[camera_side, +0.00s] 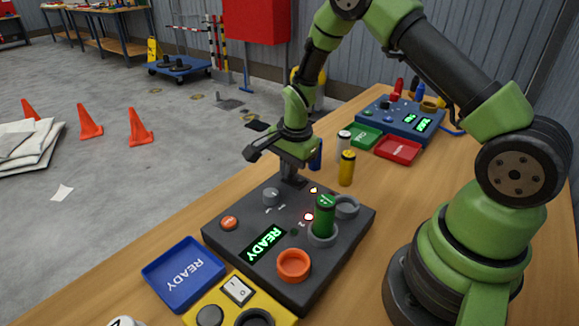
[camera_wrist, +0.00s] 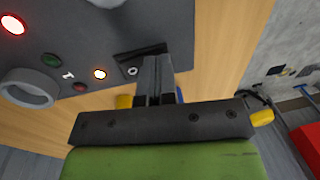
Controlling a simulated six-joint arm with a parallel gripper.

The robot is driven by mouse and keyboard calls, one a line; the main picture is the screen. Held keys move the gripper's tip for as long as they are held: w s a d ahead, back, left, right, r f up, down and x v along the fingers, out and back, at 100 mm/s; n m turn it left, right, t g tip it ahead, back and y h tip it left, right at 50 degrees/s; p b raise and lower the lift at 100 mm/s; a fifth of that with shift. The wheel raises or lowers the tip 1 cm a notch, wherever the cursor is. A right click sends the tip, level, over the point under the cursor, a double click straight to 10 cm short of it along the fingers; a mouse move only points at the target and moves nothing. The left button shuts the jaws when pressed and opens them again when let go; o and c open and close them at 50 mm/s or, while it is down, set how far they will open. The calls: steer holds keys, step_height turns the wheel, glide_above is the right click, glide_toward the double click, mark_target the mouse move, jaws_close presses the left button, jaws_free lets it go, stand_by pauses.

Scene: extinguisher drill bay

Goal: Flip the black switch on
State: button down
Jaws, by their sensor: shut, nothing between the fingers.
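My gripper (camera_side: 291,178) is shut and empty, pointing down at the back of a dark grey control panel (camera_side: 225,243). In the wrist view my gripper (camera_wrist: 155,62) has its fingers together over the black switch (camera_wrist: 138,52), a dark bar on the panel with a white ring mark beside it. The fingertips cover part of the switch; I cannot tell whether they touch it or which way it is set. In the side view the gripper hides the switch. An amber lamp (camera_wrist: 99,73) is lit beside it, and a red lamp (camera_wrist: 12,24) glows further left.
The panel carries a READY display (camera_side: 264,246), a green cylinder (camera_side: 325,217) standing in a ring, a grey knob (camera_side: 270,195) and an orange ring (camera_side: 293,264). A yellow battery-like cylinder (camera_side: 347,168) stands behind. A blue tray (camera_side: 157,275) and yellow box (camera_side: 278,311) lie in front.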

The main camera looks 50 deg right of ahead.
steer(key=shift+s+r, duration=0.3)
steer(key=shift+s, duration=0.4)
step_height(320, 180, up, 14)
steer(key=w, duration=0.1)
steer(key=shift+w, duration=0.35)
steer(key=s+a+r+n+t, duration=0.3)
steer(key=s+a+r+n, duration=0.3)
steer(key=s+r, duration=0.45)
steer(key=s+a+r+n+t+y, duration=0.1)
steer(key=s+a+n+t+y, duration=0.1)
steer(key=s+n, duration=0.6)
steer(key=shift+s+a+r+t, duration=0.3)
steer(key=shift+s+t, duration=0.1)
steer(key=shift+s, duration=0.8)
